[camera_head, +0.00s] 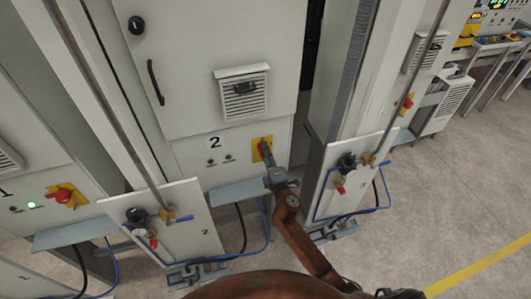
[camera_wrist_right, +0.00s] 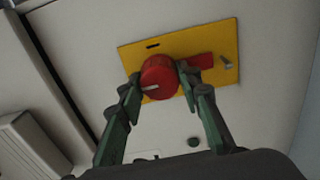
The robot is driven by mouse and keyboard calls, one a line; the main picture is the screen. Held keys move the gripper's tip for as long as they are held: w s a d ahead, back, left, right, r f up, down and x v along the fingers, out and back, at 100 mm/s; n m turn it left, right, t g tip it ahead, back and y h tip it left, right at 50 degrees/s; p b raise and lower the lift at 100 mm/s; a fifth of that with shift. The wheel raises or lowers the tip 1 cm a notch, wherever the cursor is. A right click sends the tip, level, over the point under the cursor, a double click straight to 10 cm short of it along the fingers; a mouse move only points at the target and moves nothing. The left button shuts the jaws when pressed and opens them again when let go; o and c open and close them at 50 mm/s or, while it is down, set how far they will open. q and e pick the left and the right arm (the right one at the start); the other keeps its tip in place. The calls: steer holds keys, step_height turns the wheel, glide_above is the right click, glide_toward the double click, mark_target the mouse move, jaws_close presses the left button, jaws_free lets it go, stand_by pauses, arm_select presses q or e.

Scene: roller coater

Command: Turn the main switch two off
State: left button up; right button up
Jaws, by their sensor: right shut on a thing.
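The main switch two is a red rotary knob (camera_wrist_right: 159,78) on a yellow plate (camera_wrist_right: 215,52), on the cabinet panel marked 2. In the head view the yellow plate (camera_head: 256,155) shows just beyond my right gripper (camera_head: 268,160), which partly covers the knob. In the right wrist view my right gripper (camera_wrist_right: 158,88) has its two green fingers on either side of the knob, shut on it. A red handle part sticks out to the right, partly behind the right finger. My left gripper is not in view.
A similar red switch (camera_head: 62,195) on yellow sits on the left cabinet, beside a lit green lamp (camera_head: 31,204). A grey shelf (camera_head: 238,192) juts out below panel 2. Posts with valves and blue hoses (camera_head: 262,240) stand on both sides. The floor at right is clear.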

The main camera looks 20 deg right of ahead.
steer(key=o, duration=1.2)
steer(key=shift+c, duration=0.2)
steer(key=s, duration=1.2)
steer(key=shift+d, duration=0.15)
